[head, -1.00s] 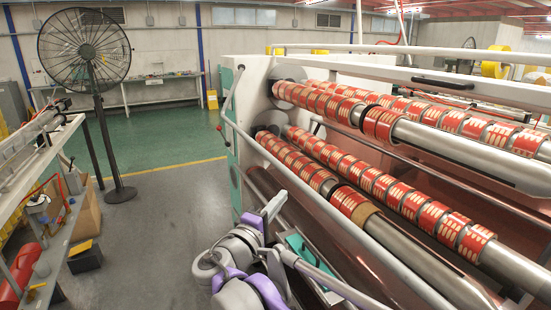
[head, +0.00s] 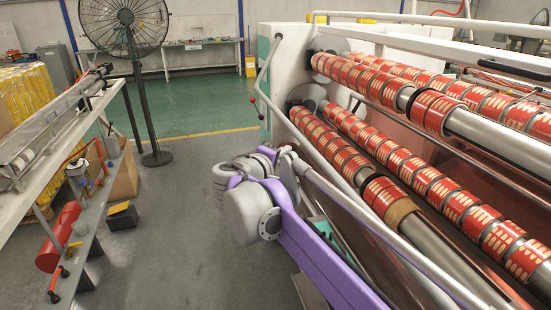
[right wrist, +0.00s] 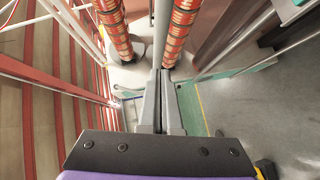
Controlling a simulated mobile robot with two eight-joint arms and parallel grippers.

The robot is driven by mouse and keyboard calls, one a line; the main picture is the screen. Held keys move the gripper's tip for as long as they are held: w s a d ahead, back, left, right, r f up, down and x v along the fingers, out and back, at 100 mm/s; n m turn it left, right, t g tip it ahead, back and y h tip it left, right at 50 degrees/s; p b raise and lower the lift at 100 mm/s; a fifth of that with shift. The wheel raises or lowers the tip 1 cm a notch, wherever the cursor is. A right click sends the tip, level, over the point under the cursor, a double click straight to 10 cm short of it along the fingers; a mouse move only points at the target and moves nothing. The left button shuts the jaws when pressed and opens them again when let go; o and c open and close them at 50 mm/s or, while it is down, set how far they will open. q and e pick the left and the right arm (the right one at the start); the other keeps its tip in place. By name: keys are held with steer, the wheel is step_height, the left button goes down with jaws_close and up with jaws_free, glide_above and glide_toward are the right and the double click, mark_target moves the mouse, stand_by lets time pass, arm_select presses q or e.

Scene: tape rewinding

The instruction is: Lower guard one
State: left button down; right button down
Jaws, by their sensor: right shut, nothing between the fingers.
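A long pale bar (head: 325,167) runs along the machine's front, sloping from the far end panel toward the near right; it looks like part of a guard, but I cannot tell for sure which part is guard one. My right gripper (head: 289,153) is beside this bar, partly hidden by my arm. In the right wrist view the right gripper (right wrist: 160,74) has its fingers together with nothing between them. A grey bar (right wrist: 162,35) lies just beyond the fingertips; contact cannot be told. My left gripper is not in view.
Red-wrapped rolls (head: 440,112) fill the machine behind the bar. The white end panel (head: 288,58) closes its far side. A shelf bench (head: 40,160) stands at the left, with a fan (head: 137,85) behind.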

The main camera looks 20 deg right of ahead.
steer(key=d, duration=0.1)
steer(key=d+f, duration=0.1)
steer(key=d, duration=0.1)
steer(key=w+d, duration=0.1)
steer(key=shift+d+f, duration=0.2)
steer(key=shift+d, duration=0.2)
steer(key=shift+w, duration=0.1)
steer(key=shift+d+f+n+h+b, duration=0.2)
steer(key=shift+d+f, duration=0.2)
steer(key=shift+d, duration=0.2)
steer(key=shift+d+f+n+h+b, duration=0.1)
steer(key=shift+d+f+h+b, duration=0.1)
steer(key=shift+d+f, duration=0.3)
steer(key=shift+r, duration=0.15)
